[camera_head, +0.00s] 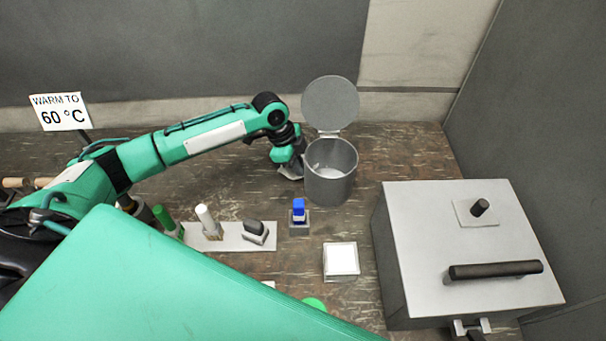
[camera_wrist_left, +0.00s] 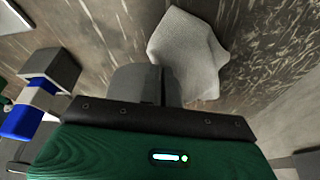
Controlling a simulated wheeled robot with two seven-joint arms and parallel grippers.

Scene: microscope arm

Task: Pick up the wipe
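The wipe (camera_wrist_left: 190,50) is a crumpled white cloth right at the fingertips of my left gripper (camera_wrist_left: 162,85) in the left wrist view. The two dark fingers are closed together, with the cloth coming out from behind their tips, so the pinched part is hidden. In the head view my left gripper (camera_head: 287,158) is low, just left of the grey metal can, and a small pale patch of the wipe (camera_head: 290,172) shows under it. How high the wipe is above the table is unclear. My right gripper is not in view.
The grey can (camera_head: 331,185) stands close by with its round lid (camera_head: 330,102) open. A blue-topped item (camera_head: 299,209), a rack (camera_head: 228,240) and a white square block (camera_head: 341,261) stand in front. A large grey box (camera_head: 470,240) fills the right. Table right of the can is clear.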

